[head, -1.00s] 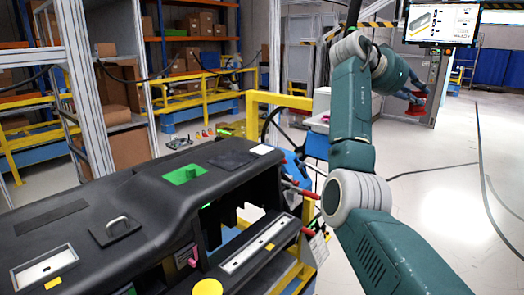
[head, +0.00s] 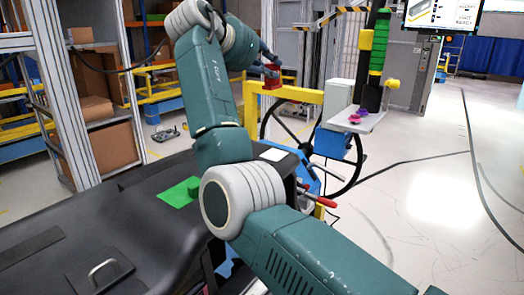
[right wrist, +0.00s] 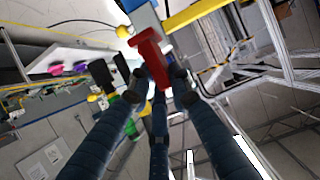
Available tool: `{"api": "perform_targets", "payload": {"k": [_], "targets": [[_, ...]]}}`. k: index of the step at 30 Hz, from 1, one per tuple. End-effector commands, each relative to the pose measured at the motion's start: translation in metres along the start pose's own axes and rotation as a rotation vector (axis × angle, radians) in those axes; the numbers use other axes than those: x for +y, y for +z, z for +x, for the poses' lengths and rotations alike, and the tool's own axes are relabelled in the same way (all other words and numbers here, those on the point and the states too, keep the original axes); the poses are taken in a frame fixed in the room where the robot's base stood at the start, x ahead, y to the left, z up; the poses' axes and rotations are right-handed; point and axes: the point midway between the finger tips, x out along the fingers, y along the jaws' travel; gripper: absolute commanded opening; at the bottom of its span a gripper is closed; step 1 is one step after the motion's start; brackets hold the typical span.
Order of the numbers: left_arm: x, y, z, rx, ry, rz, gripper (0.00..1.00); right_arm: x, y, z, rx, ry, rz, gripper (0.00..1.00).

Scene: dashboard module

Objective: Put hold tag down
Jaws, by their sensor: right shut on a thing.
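The hold tag appears to be the red piece (head: 272,78) in my right gripper (head: 266,66), in the upper middle of the head view. In the right wrist view the red piece (right wrist: 152,60) looks T-shaped, and the fingers of my right gripper (right wrist: 155,78) are shut on it. It is raised, in front of the yellow frame in the head view; I cannot tell whether it touches anything. My right arm covers part of the black dashboard module (head: 60,225). My left gripper is not in view.
A green pad (head: 178,193) and a white label (head: 273,155) lie on the dashboard. Beyond stand a yellow frame (head: 300,95), a dark spoked wheel (head: 352,175) and a small tray (head: 368,122) with purple pieces. Red handles (head: 320,199) stick out near the module. The floor at right is open.

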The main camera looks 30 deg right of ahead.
Motion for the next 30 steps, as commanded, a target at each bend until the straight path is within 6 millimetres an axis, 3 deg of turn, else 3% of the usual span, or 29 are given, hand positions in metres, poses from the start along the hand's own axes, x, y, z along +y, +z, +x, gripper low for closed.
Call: {"api": "perform_targets", "payload": {"k": [5,9,13,16,23,26,30], "targets": [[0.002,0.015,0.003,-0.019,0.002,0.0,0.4,0.0,0.006,-0.002,0.01,0.001,0.003,0.0],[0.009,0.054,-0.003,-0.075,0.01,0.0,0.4,0.0,0.036,0.011,0.007,0.001,0.0,0.0],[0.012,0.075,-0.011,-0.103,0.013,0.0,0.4,0.0,0.068,0.024,0.007,0.001,-0.002,0.0],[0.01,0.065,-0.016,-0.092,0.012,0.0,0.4,0.001,0.092,0.034,0.007,0.003,-0.002,0.0],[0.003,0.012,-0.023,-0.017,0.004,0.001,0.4,0.001,0.136,0.051,0.009,0.002,0.0,0.0],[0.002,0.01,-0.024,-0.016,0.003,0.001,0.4,0.001,0.144,0.055,0.01,0.001,0.002,0.0],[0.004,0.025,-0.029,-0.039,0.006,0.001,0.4,0.002,0.157,0.06,0.009,0.002,0.0,0.0]]}}
